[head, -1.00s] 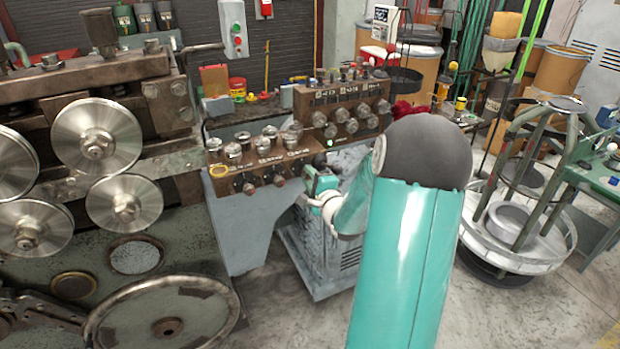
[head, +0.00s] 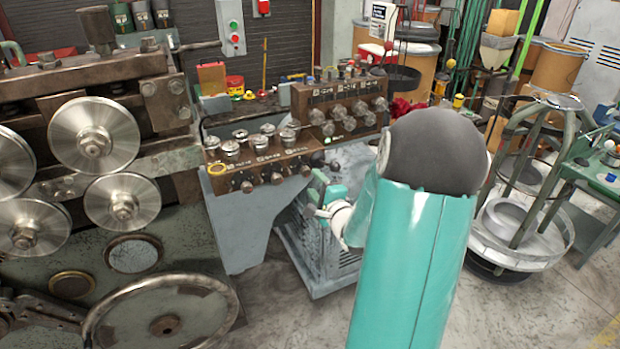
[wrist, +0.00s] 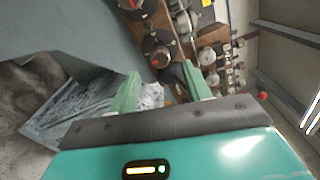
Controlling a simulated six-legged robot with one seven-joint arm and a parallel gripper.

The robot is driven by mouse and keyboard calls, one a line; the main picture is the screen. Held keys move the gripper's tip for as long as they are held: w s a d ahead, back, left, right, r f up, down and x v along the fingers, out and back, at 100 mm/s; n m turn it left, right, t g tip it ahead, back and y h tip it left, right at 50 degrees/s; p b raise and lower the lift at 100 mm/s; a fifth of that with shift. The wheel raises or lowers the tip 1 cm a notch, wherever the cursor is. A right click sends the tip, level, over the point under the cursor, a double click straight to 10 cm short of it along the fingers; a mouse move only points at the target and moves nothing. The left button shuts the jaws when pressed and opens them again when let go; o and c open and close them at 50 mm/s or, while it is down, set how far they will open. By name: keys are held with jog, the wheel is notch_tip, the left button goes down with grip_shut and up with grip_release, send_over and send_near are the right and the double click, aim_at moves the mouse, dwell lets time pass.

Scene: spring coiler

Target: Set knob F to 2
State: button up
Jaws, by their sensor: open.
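The brown control panel (head: 262,168) stands on a grey cabinet in the middle of the head view. Its front face carries black knobs, a left one (head: 247,186), a middle one (head: 276,178) and a right one (head: 305,170). The letters and numbers are too small to read, so I cannot tell which is knob F. In the wrist view, a black knob with a red pointer (wrist: 159,56) lies just beyond the fingers, and another (wrist: 131,5) is cut by the top edge. My gripper (wrist: 163,84) is open and empty, apart from the knobs. In the head view it is below and right of the panel.
A second raised panel (head: 340,108) with several metal knobs stands behind at the right. A grey vented box (head: 315,262) stands on the floor below my gripper. The machine with large metal rollers (head: 95,135) fills the left. Floor is clear at the front.

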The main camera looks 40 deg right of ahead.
jog(key=v, duration=0.8)
jog(key=shift+s, duration=0.3)
jog(key=shift+a, duration=0.1)
